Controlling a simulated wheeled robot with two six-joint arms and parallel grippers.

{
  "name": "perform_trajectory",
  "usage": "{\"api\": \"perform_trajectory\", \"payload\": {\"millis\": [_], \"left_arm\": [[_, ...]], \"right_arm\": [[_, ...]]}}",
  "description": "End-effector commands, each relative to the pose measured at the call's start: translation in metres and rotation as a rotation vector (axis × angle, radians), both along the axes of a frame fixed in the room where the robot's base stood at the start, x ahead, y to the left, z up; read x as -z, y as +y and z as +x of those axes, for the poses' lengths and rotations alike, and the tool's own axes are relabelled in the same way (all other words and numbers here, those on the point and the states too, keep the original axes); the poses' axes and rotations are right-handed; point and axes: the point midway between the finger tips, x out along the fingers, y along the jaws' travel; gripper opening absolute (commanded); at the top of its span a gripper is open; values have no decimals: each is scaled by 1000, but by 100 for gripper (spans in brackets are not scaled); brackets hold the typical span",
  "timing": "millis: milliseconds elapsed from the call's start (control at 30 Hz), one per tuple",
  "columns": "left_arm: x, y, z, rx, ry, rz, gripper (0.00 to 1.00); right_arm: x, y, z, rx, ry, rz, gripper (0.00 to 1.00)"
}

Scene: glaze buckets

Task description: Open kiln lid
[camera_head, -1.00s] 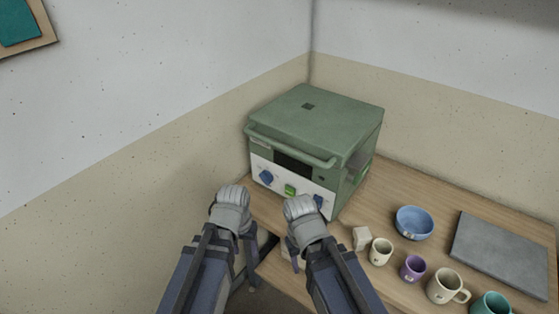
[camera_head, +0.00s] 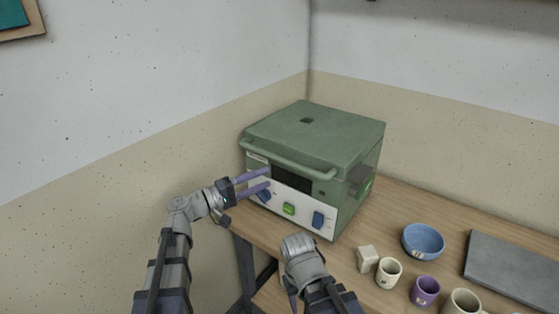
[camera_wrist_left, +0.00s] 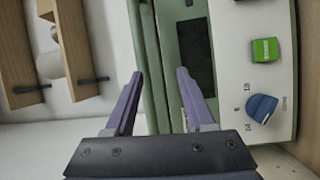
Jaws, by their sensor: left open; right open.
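The green kiln (camera_head: 335,200) stands on the table in the corner, its lid (camera_head: 318,135) down flat. A green handle bar (camera_head: 290,162) runs along the lid's front edge. My left gripper (camera_head: 267,178) is open in front of the kiln, its purple fingers pointing at the front just below the bar. In the left wrist view the handle bar (camera_wrist_left: 148,50) lies in line with the gap between the open fingers (camera_wrist_left: 160,73); I cannot tell whether they touch it. My right gripper (camera_head: 291,301) is open and empty, low in front of the table edge, its fingers mostly hidden.
The white front panel carries blue knobs (camera_head: 318,220) and a green switch (camera_head: 289,209). To the right on the table (camera_head: 395,210) are a small white block (camera_head: 367,259), a cream cup (camera_head: 388,273), a purple cup (camera_head: 425,291), a blue bowl (camera_head: 423,241) and a grey slab (camera_head: 515,265).

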Motion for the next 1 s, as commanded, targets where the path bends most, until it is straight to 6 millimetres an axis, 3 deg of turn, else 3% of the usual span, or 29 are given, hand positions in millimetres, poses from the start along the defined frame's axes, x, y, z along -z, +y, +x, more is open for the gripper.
{"api": "perform_trajectory", "payload": {"millis": [133,333,800,1000], "left_arm": [[-19,11,8,-27,-19,-90,55],[-23,11,10,-29,-23,-108,55],[-35,-43,42,-26,-22,-105,55],[-36,-53,48,-27,-22,-106,55]], "right_arm": [[0,0,0,0,0,0,50],[-1,0,0,0,0,0,50],[-13,0,0,0,0,0,50],[-14,0,0,0,0,0,50]]}}
